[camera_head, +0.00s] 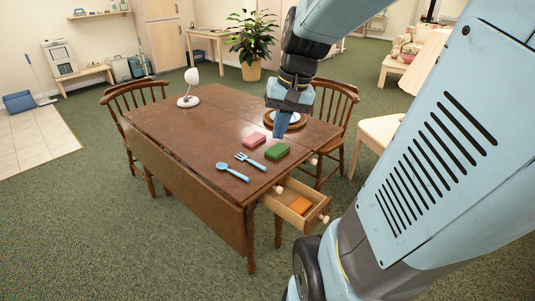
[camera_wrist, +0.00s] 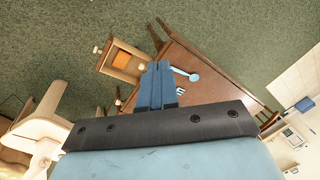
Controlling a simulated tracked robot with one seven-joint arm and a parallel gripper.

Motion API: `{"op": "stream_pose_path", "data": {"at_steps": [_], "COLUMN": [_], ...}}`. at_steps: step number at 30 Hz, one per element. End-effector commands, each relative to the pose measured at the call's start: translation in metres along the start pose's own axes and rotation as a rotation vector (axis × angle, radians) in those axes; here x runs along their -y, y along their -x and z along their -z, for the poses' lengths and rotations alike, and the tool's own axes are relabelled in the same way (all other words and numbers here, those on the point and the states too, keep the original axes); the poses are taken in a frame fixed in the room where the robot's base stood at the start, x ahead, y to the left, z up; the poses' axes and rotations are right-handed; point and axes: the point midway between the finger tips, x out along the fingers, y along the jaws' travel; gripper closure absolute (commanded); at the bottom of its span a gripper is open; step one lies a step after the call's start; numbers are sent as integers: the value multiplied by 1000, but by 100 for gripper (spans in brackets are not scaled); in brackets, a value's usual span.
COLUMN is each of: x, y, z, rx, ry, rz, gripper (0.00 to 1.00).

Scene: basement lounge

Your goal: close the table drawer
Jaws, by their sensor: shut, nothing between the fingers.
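The table drawer (camera_head: 297,205) is pulled out from the near right end of the brown wooden table (camera_head: 180,133). It has light wood sides and a round knob on its front, and an orange item (camera_head: 301,205) lies inside. The open drawer also shows in the wrist view (camera_wrist: 121,62), left of my fingers. My gripper (camera_head: 281,136) is shut and empty, pointing down above the table's right part, above and behind the drawer. In the wrist view, my gripper's fingers (camera_wrist: 157,68) are together. I cannot tell whether they touch anything.
A pink block (camera_head: 254,139), a green block (camera_head: 277,151), a blue fork (camera_head: 250,160) and a blue spoon (camera_head: 232,171) lie on the table. A white lamp (camera_head: 190,88) stands at its far left. Chairs flank the table. Green carpet lies clear in front.

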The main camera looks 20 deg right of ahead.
Motion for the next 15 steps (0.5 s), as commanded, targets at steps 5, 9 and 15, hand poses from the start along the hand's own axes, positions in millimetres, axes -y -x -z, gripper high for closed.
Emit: {"op": "stream_pose_path", "data": {"at_steps": [5, 9, 15], "x": [-22, -40, -73], "y": [-25, -44, -72], "z": [26, 44, 68], "rx": [125, 210, 322], "ry": [-168, -298, -486], "rz": [64, 127, 232], "gripper": [100, 100, 100]}}
